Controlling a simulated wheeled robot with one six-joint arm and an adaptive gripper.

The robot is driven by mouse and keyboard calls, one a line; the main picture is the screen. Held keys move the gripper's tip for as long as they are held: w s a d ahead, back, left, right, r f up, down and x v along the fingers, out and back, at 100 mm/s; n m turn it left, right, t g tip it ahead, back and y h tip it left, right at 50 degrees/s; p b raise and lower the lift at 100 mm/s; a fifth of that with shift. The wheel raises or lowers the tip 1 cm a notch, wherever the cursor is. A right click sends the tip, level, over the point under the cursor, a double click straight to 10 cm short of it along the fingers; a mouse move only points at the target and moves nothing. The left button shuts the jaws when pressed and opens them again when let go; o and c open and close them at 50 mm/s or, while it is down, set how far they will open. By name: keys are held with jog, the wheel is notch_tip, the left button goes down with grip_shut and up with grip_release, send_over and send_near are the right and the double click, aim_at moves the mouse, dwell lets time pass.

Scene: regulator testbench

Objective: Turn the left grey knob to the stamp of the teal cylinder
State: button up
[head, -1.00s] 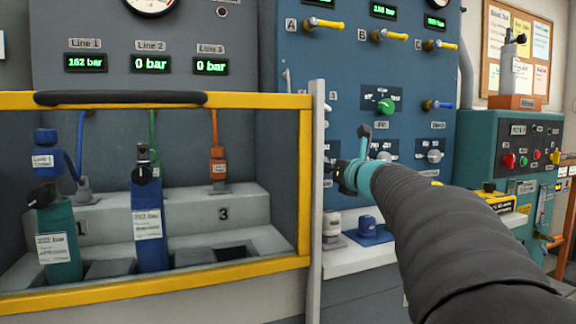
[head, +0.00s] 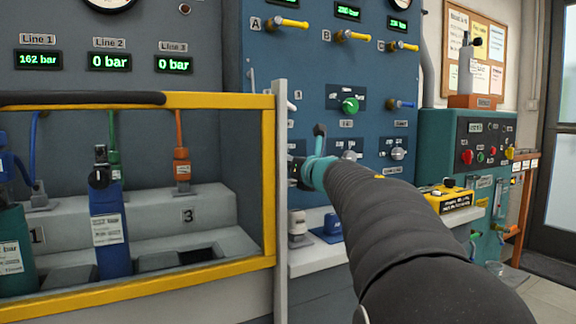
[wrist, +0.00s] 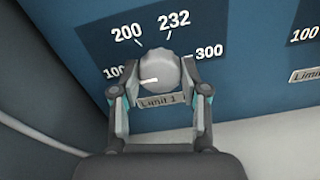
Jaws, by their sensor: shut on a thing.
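The left grey knob (wrist: 165,66), labelled "Limit 1", sits on the blue panel in the wrist view. Its white mark points left and slightly down, near the 100; the scale also shows 200, 232 and 300. My gripper (wrist: 161,84) is shut on the knob, one finger on each side. In the head view my gripper (head: 298,170) is at the panel's lower left and hides this knob. The teal cylinder (head: 12,236) stands at the left edge of the head view, partly cut off. Its white stamp ends in "bar"; the number is too small to read.
Two more grey knobs (head: 397,153) and a green knob (head: 350,105) are on the panel. A yellow-framed guard (head: 268,190) with a grey post stands left of my arm. A blue cylinder (head: 110,230) stands behind it. A white shelf (head: 330,256) lies below the panel.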

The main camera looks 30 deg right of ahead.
jog(key=shift+r, duration=0.1)
jog(key=m+p, duration=1)
jog(key=m, duration=1.3)
jog(key=shift+r, duration=0.1)
jog(key=shift+m, duration=0.4)
dwell(0.3)
jog(key=o, duration=1.1)
jog(key=shift+o, duration=0.2)
